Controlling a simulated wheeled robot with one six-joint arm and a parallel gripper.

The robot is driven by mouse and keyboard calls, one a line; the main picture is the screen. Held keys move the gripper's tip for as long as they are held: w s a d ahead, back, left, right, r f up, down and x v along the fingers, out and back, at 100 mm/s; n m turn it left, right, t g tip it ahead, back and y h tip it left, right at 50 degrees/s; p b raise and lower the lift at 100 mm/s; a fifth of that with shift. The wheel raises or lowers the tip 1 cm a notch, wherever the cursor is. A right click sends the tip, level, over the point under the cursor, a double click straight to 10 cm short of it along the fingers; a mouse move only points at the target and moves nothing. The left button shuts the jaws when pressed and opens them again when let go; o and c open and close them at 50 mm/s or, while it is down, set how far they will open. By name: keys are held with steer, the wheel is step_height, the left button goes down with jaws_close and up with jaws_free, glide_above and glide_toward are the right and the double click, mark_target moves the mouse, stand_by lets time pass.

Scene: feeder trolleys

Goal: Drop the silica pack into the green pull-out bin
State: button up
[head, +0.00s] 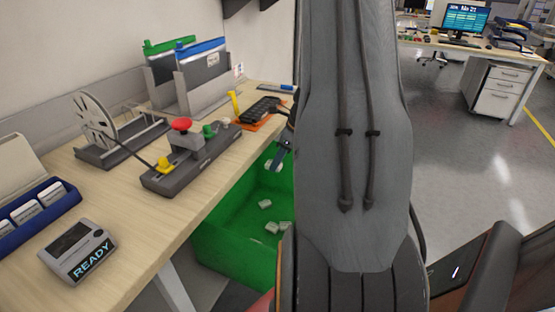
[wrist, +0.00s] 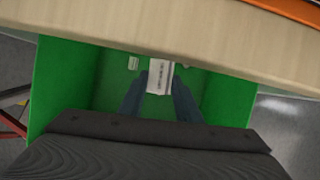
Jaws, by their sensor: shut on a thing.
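The green pull-out bin (head: 229,240) stands out from under the table in the head view. It also fills the middle of the wrist view (wrist: 48,85). My gripper (head: 280,158) is over the bin, partly hidden behind my arm. In the wrist view my gripper (wrist: 160,88) is shut on a white silica pack (wrist: 159,76) with dark print. The same pack shows small at the fingertips in the head view (head: 272,166). Several white packs (head: 265,204) lie on the bin floor below, and one shows in the wrist view (wrist: 133,63).
The wooden table edge (wrist: 230,30) runs close beyond the gripper, above the bin. On the table (head: 135,222) are a grey READY display (head: 78,250), a button box with a red knob (head: 190,160), a reel holder (head: 110,135) and upright folders (head: 203,75). Open floor lies at right.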

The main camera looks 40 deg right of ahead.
mark_target(281, 165)
steer(key=shift+f+b, duration=2.35)
steer(key=shift+f, duration=0.05)
steer(key=o, duration=1.1)
steer(key=v, duration=0.8)
steer(key=shift+p, duration=0.4)
steer(key=shift+a+f, duration=0.1)
